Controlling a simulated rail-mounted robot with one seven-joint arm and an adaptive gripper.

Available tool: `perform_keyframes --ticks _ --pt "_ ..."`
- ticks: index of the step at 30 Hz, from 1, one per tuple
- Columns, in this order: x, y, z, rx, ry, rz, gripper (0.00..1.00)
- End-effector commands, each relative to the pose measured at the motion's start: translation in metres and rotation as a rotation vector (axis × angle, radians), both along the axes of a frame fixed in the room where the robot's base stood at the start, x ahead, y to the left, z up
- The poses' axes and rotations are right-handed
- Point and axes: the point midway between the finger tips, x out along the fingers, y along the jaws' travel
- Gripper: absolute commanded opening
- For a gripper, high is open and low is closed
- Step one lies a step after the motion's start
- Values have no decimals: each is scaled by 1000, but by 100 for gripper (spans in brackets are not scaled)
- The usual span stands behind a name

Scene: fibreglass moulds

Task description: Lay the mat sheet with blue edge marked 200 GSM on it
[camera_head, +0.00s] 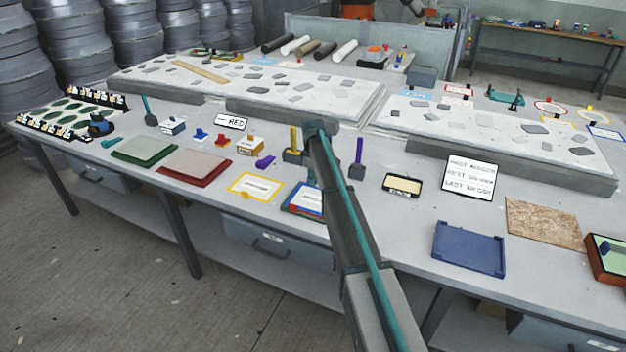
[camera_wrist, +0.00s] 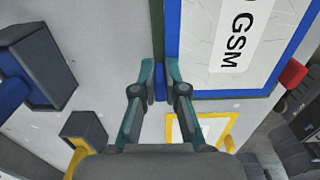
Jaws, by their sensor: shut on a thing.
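The mat sheet with the blue edge (camera_head: 304,199) lies near the front edge of the bench, partly behind my arm in the head view. In the wrist view the blue-edged sheet (camera_wrist: 255,45) shows a white label reading "GSM"; the number is cut off at the top. My gripper (camera_wrist: 160,70) is at the sheet's edge, shut on a small blue piece that seems to be the sheet's tab. In the head view my arm mostly hides the gripper. I cannot tell whether the sheet is lifted.
A yellow-edged sheet (camera_head: 256,187) lies left of the blue one. Red (camera_head: 203,167) and green (camera_head: 146,150) trays lie further left. Dark blocks with yellow (camera_head: 293,142) and purple (camera_head: 359,152) posts stand close by. A blue tray (camera_head: 468,249) and chipboard (camera_head: 545,223) lie to the right.

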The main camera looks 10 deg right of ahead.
Motion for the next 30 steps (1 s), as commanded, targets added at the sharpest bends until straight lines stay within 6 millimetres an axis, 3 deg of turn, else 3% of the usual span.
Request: perform_keyframes --ticks 24,25,30 --pt "1 -1 -7 0 0 0 0" --pt "1 -1 -7 0 0 0 14" --pt "1 -1 -7 0 0 0 40"
